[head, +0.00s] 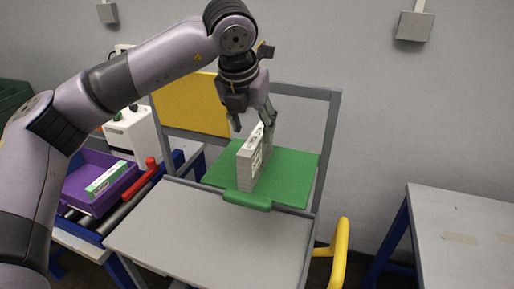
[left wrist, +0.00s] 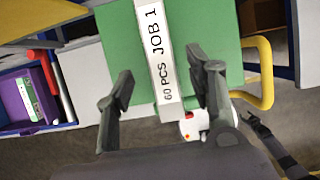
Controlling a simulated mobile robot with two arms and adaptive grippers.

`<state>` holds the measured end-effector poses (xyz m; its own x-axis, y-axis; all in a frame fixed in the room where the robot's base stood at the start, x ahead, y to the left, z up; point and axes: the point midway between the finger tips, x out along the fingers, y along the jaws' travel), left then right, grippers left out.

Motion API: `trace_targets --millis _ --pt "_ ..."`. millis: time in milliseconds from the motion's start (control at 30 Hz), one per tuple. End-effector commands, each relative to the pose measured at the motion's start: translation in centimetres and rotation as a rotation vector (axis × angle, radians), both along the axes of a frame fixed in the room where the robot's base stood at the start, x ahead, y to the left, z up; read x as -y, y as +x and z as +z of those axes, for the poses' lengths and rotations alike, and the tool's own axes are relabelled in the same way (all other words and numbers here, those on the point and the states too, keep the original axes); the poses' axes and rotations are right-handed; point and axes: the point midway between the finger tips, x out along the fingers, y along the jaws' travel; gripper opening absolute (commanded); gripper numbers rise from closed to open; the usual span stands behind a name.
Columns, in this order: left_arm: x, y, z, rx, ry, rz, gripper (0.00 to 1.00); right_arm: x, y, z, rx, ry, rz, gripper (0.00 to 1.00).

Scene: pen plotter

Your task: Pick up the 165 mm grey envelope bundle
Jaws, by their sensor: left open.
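The grey envelope bundle (head: 247,172) stands upright on edge on a green board (head: 304,178). Its narrow top band shows in the left wrist view (left wrist: 152,48) and reads "60 PCS JOB 1". My left gripper (head: 253,122) is open and points down at the bundle's top. In the left wrist view my left gripper (left wrist: 161,68) has one finger on each side of the bundle, with a gap on both sides. I cannot tell exactly how far down the fingers reach.
A grey table (head: 205,230) lies in front of the green board. A purple tray (head: 127,186) at left holds a white-and-green pack (head: 106,179), beside a red handle (head: 140,181). A yellow rail (head: 340,255) stands at right. A grey frame (head: 331,140) rises behind the board.

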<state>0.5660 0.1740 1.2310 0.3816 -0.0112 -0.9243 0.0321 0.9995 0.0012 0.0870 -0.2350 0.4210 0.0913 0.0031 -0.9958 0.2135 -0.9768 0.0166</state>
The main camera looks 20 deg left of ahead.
Motion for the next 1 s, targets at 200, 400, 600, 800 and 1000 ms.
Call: trace_targets --millis 200,400,600,800,1000 --pt "0.1 1.5 -3.4 -0.002 -0.001 0.000 0.50 0.1 0.0 1.5 -0.001 -0.001 0.000 0.40" --pt "0.1 1.9 -4.7 -0.001 -0.001 -0.001 0.50 0.1 -0.1 1.9 -0.002 -0.001 -0.001 0.40" --pt "0.2 2.9 -6.8 -0.004 0.000 -0.002 0.50 0.1 -0.1 3.9 -0.002 -0.001 -0.001 0.40" --pt "0.2 3.7 -9.1 -0.001 -0.001 0.000 0.50 0.1 -0.1 4.5 -0.002 -0.001 -0.001 0.40" --pt "0.2 3.8 -9.4 0.000 -0.001 -0.002 0.50 0.1 -0.1 4.4 -0.002 -0.001 -0.001 0.40"
